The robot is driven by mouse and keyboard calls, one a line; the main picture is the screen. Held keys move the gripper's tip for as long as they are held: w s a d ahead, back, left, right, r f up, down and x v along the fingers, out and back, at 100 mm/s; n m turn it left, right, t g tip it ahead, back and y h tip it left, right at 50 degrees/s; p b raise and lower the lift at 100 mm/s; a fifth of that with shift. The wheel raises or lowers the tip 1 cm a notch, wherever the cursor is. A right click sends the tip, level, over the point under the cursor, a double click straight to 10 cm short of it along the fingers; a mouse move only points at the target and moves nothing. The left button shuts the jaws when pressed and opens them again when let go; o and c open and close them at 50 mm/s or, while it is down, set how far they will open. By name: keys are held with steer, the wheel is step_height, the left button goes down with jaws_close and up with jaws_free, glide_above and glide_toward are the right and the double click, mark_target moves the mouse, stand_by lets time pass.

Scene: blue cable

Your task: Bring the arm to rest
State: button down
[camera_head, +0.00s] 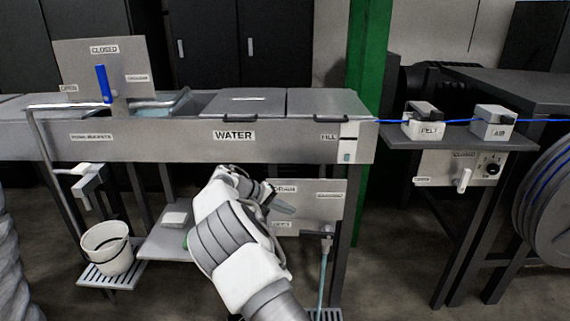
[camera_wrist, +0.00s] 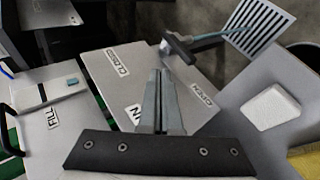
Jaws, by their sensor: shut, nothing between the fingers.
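The fingers look apart from the panel, though the exact gap is hard to tell.
A water trough with lids stands behind the arm. A bucket (camera_head: 107,247) sits on a grate at left. A blue cable (camera_head: 390,121) runs at right past the PELT box (camera_head: 424,127) and AIR box (camera_head: 492,124). A green post (camera_head: 369,75) stands behind.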

steer(key=s+d+r+m+g+y, duration=0.2)
steer(key=s+d+r+m+y, duration=0.3)
steer(key=s+d+r, duration=1)
steer(key=s+r+n+t+y, duration=0.1)
steer(key=s+r+t+y, duration=0.1)
steer(key=s, duration=1.2)
steer(key=s+r+t+y, duration=0.1)
steer(key=s+r+y, duration=0.1)
steer(key=s, duration=1.2)
step_height(320, 180, up, 16)
steer(key=p, duration=1.6)
steer(key=shift+w+a, duration=0.2)
steer(key=shift+a, duration=0.05)
